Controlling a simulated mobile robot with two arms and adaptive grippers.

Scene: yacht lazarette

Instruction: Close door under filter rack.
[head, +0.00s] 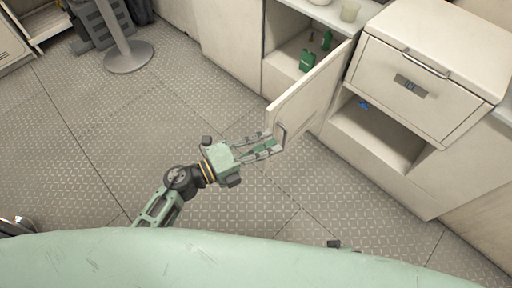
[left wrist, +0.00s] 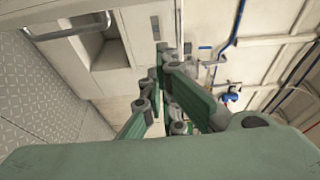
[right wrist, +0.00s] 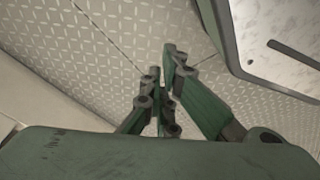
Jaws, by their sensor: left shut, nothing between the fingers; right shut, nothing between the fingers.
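The cabinet door (head: 312,92) stands swung open in the head view, a pale panel jutting out over the floor, with a metal handle (head: 281,136) near its free edge. The cabinet (head: 283,58) behind it is open and shows green bottles (head: 307,61) inside. My left gripper (head: 274,146) is shut and empty, its fingertips right at the door's free edge beside the handle; I cannot tell whether they touch. In the left wrist view its closed fingers (left wrist: 166,58) show. My right gripper (right wrist: 162,62) is shut and empty in the right wrist view, above the patterned floor.
A pale drawer unit (head: 420,75) with a handle and small display stands right of the door, with an open niche (head: 378,135) below it. A cup (head: 350,11) stands on the counter. A round-based post (head: 127,57) stands at upper left. The floor (head: 150,120) left of the door is clear.

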